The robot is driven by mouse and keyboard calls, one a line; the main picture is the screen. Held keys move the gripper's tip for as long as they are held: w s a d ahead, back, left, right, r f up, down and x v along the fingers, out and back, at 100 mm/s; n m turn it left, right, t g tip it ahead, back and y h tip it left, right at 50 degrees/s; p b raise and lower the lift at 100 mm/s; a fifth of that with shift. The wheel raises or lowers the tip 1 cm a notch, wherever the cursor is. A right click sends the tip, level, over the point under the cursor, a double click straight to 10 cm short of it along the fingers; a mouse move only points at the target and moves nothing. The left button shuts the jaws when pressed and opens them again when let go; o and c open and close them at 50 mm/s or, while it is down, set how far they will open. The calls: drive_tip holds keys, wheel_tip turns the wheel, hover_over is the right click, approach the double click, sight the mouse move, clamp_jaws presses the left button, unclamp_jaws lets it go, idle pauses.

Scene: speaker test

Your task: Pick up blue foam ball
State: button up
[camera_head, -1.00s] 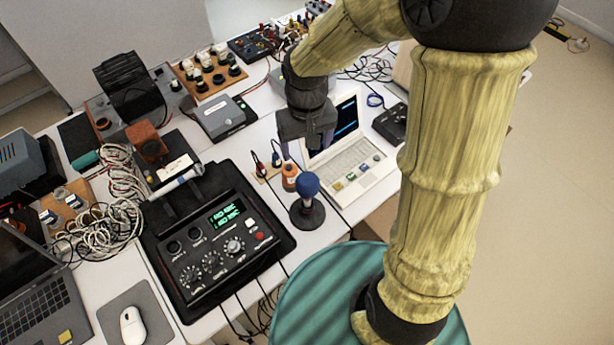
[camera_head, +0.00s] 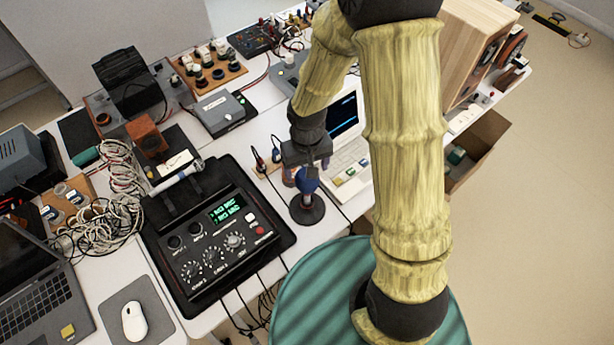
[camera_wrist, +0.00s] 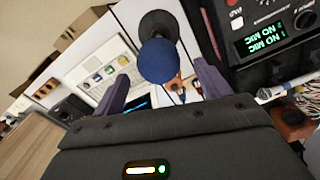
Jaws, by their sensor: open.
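The blue foam ball (camera_head: 307,180) tops a short stand with a round black base (camera_head: 307,209) near the table's front edge, right of the black control box. In the wrist view the ball (camera_wrist: 158,61) shows large, with its dark base behind it. My gripper (camera_head: 306,168) is open and hangs just above and behind the ball in the head view. In the wrist view its two purple-grey fingers (camera_wrist: 160,88) stand apart on either side of the ball's lower edge. I cannot tell whether either finger touches it.
The black control box (camera_head: 218,230) with lit display stands left of the ball. An open white laptop (camera_head: 350,178) lies close behind on the right. A wooden speaker cabinet (camera_head: 468,45) stands at the far right.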

drive_tip(key=shift+f, duration=0.55)
drive_tip(key=shift+w+d+f+p, duration=0.1)
drive_tip(key=shift+f+p, duration=0.1)
drive_tip(key=shift+f, duration=0.65)
drive_tip(key=shift+w+a+f+p, duration=0.1)
drive_tip(key=shift+f+p, duration=0.1)
drive_tip(key=shift+f, duration=0.7)
drive_tip(key=shift+w+d+f+p, duration=0.1)
drive_tip(key=shift+f+p, duration=0.1)
drive_tip(key=shift+f, duration=0.65)
drive_tip(key=c, duration=1)
